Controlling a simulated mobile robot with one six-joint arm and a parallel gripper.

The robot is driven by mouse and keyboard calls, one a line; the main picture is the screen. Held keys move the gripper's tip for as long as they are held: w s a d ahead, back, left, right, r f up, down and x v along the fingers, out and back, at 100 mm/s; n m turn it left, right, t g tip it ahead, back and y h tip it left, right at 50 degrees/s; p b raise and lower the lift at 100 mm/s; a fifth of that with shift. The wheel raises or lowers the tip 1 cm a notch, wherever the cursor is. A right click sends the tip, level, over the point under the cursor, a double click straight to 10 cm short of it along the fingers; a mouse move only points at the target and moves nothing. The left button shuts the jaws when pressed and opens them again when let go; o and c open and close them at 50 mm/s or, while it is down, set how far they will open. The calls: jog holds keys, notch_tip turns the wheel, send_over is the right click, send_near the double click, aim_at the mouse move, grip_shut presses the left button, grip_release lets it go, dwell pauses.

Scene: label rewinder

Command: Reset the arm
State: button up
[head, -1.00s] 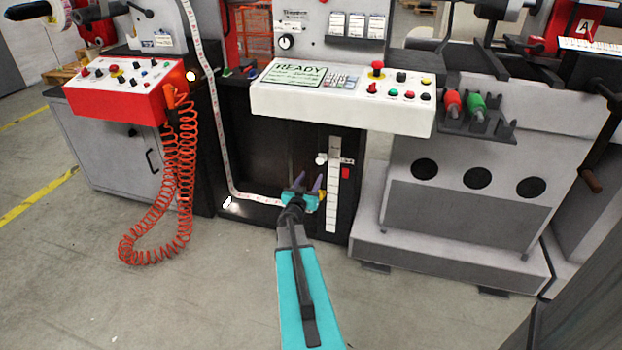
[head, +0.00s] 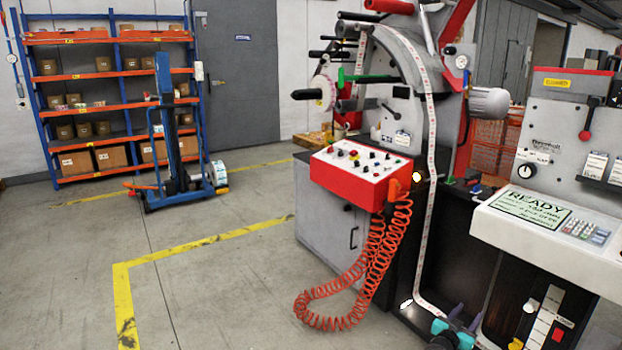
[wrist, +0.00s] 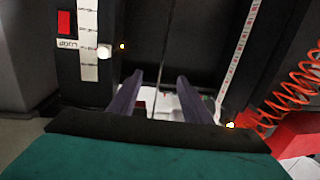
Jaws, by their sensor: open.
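My gripper (head: 465,316) is at the bottom edge of the head view, in front of the machine's dark lower bay, near the low end of the label web (head: 431,190). Its two purple fingers stand apart with nothing between them. In the wrist view my gripper (wrist: 159,82) points into the dark bay, open and empty. Most of my arm is cut off below the head view.
A red control box (head: 345,172) with an orange coiled cable (head: 375,262) stands left of the bay. The white READY console (head: 490,222) overhangs at right. A blue lifter (head: 168,130) and an orange-shelved rack (head: 108,73) stand back left. Floor at left is clear.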

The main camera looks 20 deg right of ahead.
jog(key=w+a+f+n+t+y+p, duration=0.1)
jog(key=w+a+f+n+y+p, duration=0.15)
jog(key=a, duration=0.65)
jog(key=w+a+f+n+t+y+p, duration=0.15)
jog(key=w+a, duration=0.25)
jog(key=a, duration=0.5)
jog(key=w+a+f+n+t+y+p, duration=0.1)
jog(key=w+a+n+t+y+p, duration=0.15)
jog(key=a, duration=0.55)
jog(key=s+a+f+n+g+y+p, duration=0.2)
jog(key=a+f+n+y, duration=0.15)
jog(key=a, duration=0.75)
jog(key=s+a+f+n+g+y+p, duration=0.1)
jog(key=s+a+f+n+y+p, duration=0.3)
jog(key=a, duration=0.8)
jog(key=s+a+f+g+y, duration=0.25)
jog(key=s+a+g, duration=0.2)
jog(key=s, duration=0.35)
jog(key=s+a+f+g+y, duration=0.1)
jog(key=s+a+f+g, duration=0.25)
jog(key=s+a, duration=0.35)
jog(key=s+d+r+m+g+h, duration=0.1)
jog(key=s+g, duration=0.2)
jog(key=s, duration=0.7)
jog(key=s+d+r+g+h, duration=0.1)
jog(key=s+g, duration=0.3)
jog(key=s, duration=0.6)
jog(key=shift+s+d+m+p, duration=0.3)
jog(key=shift+d+m, duration=0.1)
jog(key=shift+d, duration=0.25)
